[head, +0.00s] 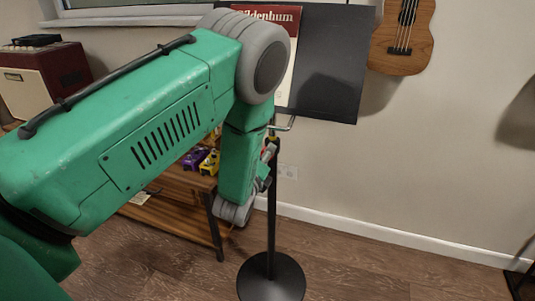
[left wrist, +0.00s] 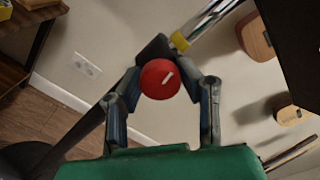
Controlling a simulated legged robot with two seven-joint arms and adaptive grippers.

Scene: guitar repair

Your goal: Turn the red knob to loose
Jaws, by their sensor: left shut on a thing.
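In the head view my left gripper (head: 266,168) is beside the upper pole, and my own arm covers much of the scene. I cannot make out the knob clearly there. My right gripper is not in view.
The stand's black desk (head: 330,65) holds a red and cream book (head: 290,45). A guitar (head: 402,38) hangs on the wall. A wooden shelf (head: 180,208) with small coloured pedals (head: 209,162) is behind my arm. An amplifier (head: 40,82) is at left.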

